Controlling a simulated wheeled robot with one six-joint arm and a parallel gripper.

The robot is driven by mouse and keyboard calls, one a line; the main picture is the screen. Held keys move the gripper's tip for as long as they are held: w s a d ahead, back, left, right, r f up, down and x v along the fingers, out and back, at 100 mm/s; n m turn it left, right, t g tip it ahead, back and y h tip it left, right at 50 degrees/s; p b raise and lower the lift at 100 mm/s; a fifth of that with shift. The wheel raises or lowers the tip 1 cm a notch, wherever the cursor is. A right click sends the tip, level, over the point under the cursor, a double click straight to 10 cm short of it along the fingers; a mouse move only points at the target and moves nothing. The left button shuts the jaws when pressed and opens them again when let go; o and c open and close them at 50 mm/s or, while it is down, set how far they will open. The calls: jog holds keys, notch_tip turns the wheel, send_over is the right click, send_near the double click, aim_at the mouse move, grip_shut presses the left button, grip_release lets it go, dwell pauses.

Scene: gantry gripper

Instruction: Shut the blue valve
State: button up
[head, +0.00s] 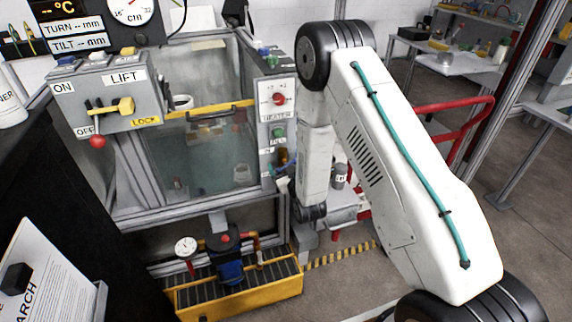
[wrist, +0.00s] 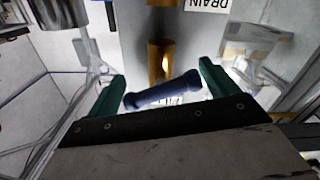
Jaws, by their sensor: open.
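The blue valve handle (wrist: 163,92) is a dark blue bar in the wrist view, slightly tilted with its right end higher. It lies across the space between the green fingers of my gripper (wrist: 161,70), in front of a brass pipe (wrist: 158,60) on a grey panel. My gripper is open, with one finger at each end of the bar. I cannot tell whether either finger touches it. In the head view, my arm hides most of the gripper and valve. The brass valve body (head: 283,156) just shows at the panel's lower edge.
The grey control panel (head: 264,95) with red and green knobs stands beside a glass-fronted cabinet. A yellow tray (head: 240,291) with a pump and gauge (head: 186,247) sits below.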

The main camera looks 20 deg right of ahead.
jog(key=c, duration=0.7)
jog(key=shift+o, duration=0.2)
jog(key=m, duration=0.5)
jog(key=o, duration=0.7)
jog(key=shift+c, duration=0.2)
jog(key=shift+s, duration=0.1)
jog(key=s, duration=0.7)
jog(key=shift+s, duration=0.35)
